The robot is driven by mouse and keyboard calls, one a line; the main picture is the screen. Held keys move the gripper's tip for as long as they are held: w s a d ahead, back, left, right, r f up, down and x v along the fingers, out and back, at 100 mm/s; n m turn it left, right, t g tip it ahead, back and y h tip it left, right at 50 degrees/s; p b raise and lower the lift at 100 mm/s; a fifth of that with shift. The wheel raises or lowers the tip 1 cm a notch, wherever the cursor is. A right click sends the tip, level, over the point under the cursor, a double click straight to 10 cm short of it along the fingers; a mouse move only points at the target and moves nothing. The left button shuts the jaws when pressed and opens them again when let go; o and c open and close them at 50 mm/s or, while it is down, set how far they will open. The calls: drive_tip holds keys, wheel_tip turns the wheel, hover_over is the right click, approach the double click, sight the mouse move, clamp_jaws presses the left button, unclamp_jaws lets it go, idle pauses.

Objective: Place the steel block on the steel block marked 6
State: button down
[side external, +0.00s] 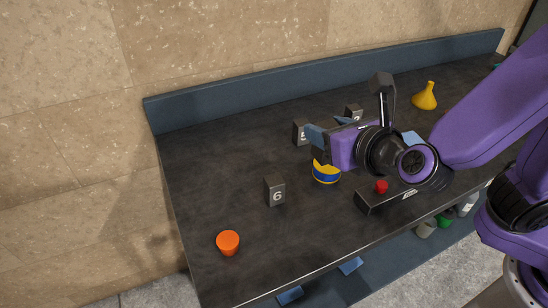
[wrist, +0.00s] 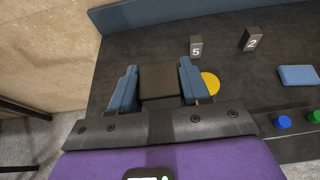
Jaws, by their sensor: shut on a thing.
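In the wrist view my gripper (wrist: 158,82) is shut on a dark steel block (wrist: 159,83), which sits between its two blue fingers. In the side external view my gripper (side external: 322,136) is over the bench, and I cannot clearly make out the held block there. The steel block marked 6 (side external: 274,191) stands upright on the dark bench, left of and nearer the front than my gripper, apart from it. I do not see the block marked 6 in the wrist view.
Blocks marked 5 (wrist: 196,47) and 2 (wrist: 252,39) stand behind. A yellow and blue round item (side external: 326,173) is below my gripper. An orange cup (side external: 228,242), a yellow funnel (side external: 425,96) and a red-button box (side external: 372,200) are on the bench (side external: 210,180).

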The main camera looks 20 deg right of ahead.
drive_tip(key=shift+w+a+f, duration=1)
drive_tip(key=shift+w+f, duration=0.4)
drive_tip(key=shift+w, duration=0.05)
drive_tip(key=shift+w+a+f, duration=1.05)
drive_tip(key=shift+w+f, duration=0.35)
drive_tip(key=shift+w, duration=0.1)
drive_tip(key=shift+w+a+f, duration=1)
drive_tip(key=shift+w+f, duration=0.4)
drive_tip(key=shift+w, duration=0.05)
drive_tip(key=shift+f, duration=1.5)
drive_tip(key=shift+f, duration=0.1)
drive_tip(key=c, duration=0.5)
unclamp_jaws()
drive_tip(key=shift+f, duration=0.15)
